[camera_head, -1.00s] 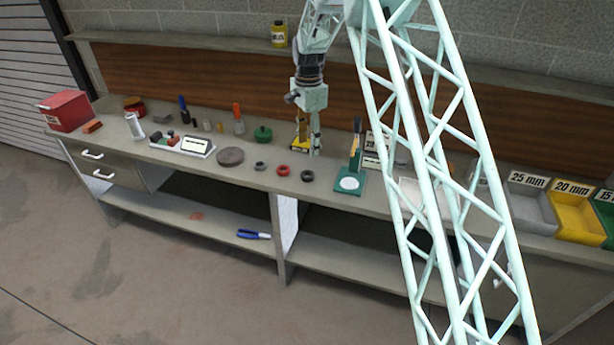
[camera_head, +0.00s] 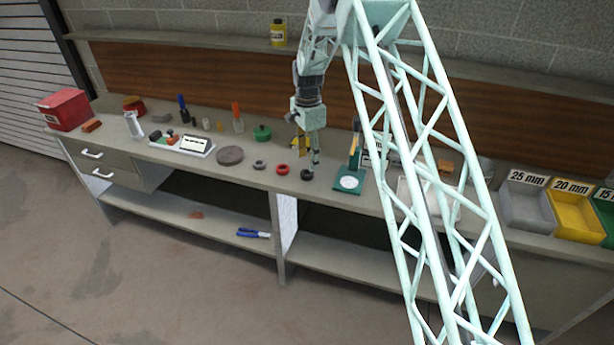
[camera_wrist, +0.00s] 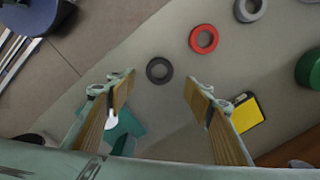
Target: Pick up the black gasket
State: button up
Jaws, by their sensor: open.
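The black gasket (camera_head: 307,174) is a small dark ring lying flat on the workbench, to the right of a red ring. In the wrist view the black gasket (camera_wrist: 159,70) lies beyond my fingertips, roughly centred between them, and nothing covers it. My gripper (camera_head: 308,158) points down above the bench, close to the gasket. In the wrist view my gripper (camera_wrist: 160,82) is open, with its two wooden-faced fingers wide apart and nothing between them.
A red ring (camera_head: 283,170) and a grey ring (camera_head: 259,165) lie to the left. A green stand (camera_head: 349,181) with a white disc is close on the right. A yellow-and-black item (camera_wrist: 241,112) is near the right finger. Bins (camera_head: 527,207) stand at far right.

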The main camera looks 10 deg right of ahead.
aim_at(307, 173)
jog(key=shift+f, duration=0.6)
jog(key=shift+f, duration=2.6)
jog(key=c, duration=0.9)
